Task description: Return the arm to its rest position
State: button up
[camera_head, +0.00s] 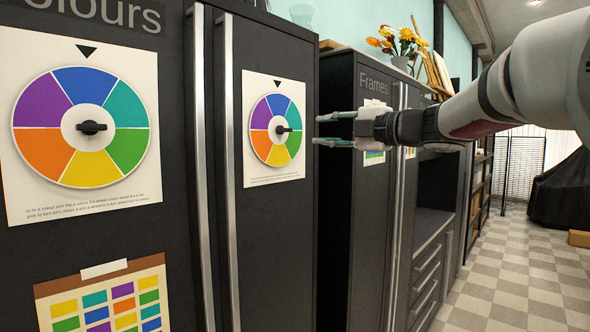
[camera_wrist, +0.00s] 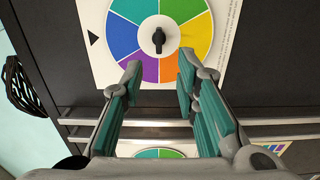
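My gripper (camera_head: 326,129) is at the end of my arm, which reaches in from the right in the head view. Its two fingers are spread apart with nothing between them. They point at the small colour wheel (camera_head: 277,130) on the dark cabinet door and look short of it. In the wrist view my gripper (camera_wrist: 158,72) shows open, with its fingertips at the lower edge of a colour wheel (camera_wrist: 200,30). The black knob (camera_wrist: 158,40) of that wheel is just beyond the fingertips. Whether the fingers touch the wheel cannot be told.
A larger colour wheel (camera_head: 81,126) with a black knob is on the left door. Long vertical handles (camera_head: 230,170) stick out from the doors. The Frames cabinet (camera_head: 345,200) stands behind my gripper, with a flower vase (camera_head: 402,62) on top.

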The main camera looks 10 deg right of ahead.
jog(key=shift+a, duration=0.1)
jog(key=s+a+f+n+g+h+b, duration=0.25)
jog(key=s+a+f+n, duration=0.35)
jog(key=f+n, duration=0.4)
jog(key=s+a+f+n+g+h+b, duration=0.1)
jog(key=s+a+f+n+g, duration=0.25)
jog(key=s+f+n, duration=0.75)
jog(key=s+d+f+n+g+h+b, duration=0.1)
jog(key=s+d+f+n+h+b, duration=0.1)
jog(key=f+n, duration=0.5)
jog(key=s+d+f+n+g+h+b, duration=0.1)
jog(key=s+d+f+n+h, duration=0.4)
jog(key=n, duration=1.3)
jog(key=s+d+f+g, duration=0.1)
jog(key=s+f, duration=0.2)
jog(key=shift+s+n+b, duration=0.4)
jog(key=shift+o, duration=0.3)
